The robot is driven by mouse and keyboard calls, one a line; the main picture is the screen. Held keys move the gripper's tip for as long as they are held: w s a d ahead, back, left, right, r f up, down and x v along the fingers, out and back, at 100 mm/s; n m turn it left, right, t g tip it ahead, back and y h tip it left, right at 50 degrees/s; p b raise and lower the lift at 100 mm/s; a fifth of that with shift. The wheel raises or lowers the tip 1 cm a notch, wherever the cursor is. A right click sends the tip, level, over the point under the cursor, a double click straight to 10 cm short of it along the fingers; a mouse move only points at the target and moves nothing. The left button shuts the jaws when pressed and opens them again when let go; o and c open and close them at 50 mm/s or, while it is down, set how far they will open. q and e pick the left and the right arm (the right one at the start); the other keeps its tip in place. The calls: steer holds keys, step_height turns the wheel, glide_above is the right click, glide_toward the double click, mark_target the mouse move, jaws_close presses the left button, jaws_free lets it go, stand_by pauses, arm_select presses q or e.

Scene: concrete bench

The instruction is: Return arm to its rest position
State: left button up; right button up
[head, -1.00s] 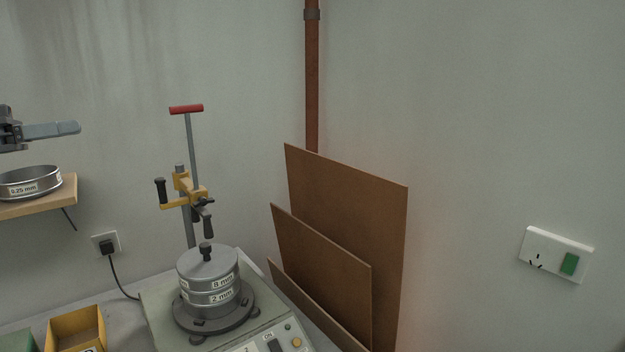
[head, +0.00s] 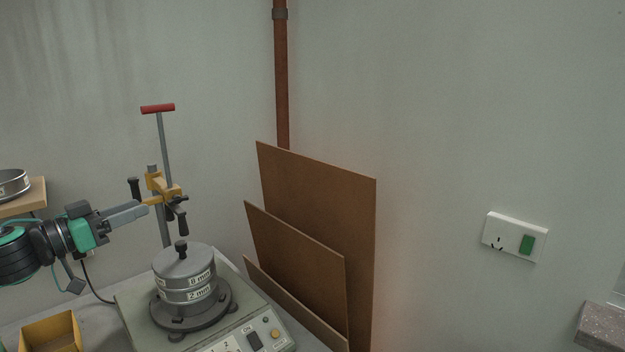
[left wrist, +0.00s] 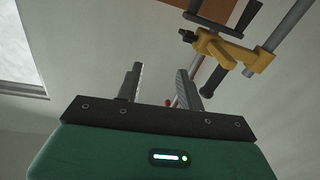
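My left arm comes in from the left in the head view. Its gripper (head: 140,210) is left of the yellow clamp (head: 162,187) on the shaker's post, with its fingertips close to the post in the picture. In the left wrist view the two fingers of my left gripper (left wrist: 160,82) stand apart with nothing held between them. The clamp also shows at the upper right of that view (left wrist: 262,60), beyond the fingers. My right gripper is in neither view.
The sieve shaker (head: 130,310) bears a lidded sieve stack (head: 184,280). A shelf (head: 25,200) with a sieve (head: 12,184) is at the left, a yellow bin (head: 52,333) below. Brown boards (head: 320,210) lean in the corner. A wall socket (head: 514,237) is at right.

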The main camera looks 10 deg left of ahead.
arm_select(q)
steer(key=s+d+f+n+y, duration=0.15)
steer(key=d+f, duration=0.25)
steer(key=f, duration=0.5)
steer(key=s+d+f+n+g+y, duration=0.1)
steer(key=d+f+y, duration=0.25)
steer(key=f, duration=0.65)
steer(key=s+d+f+n+y, duration=0.15)
steer(key=d+f, duration=0.25)
steer(key=f, duration=0.5)
steer(key=s+d+f+g+y, duration=0.2)
steer(key=s+d+f+g, duration=0.25)
steer(key=s+f, duration=0.65)
steer(key=s+d+f+g+y, duration=0.25)
steer(key=s+f+g, duration=0.35)
steer(key=s, duration=1.1)
step_height(320, 180, down, 30)
steer(key=g, duration=0.2)
steer(key=s+a+f+m+p, duration=0.1)
steer(key=s+a+f, duration=0.2)
steer(key=s+f, duration=1.6)
steer(key=shift+s+a+f+g+h, duration=0.15)
steer(key=shift+s+f+g+h, duration=0.15)
steer(key=shift+g, duration=0.15)
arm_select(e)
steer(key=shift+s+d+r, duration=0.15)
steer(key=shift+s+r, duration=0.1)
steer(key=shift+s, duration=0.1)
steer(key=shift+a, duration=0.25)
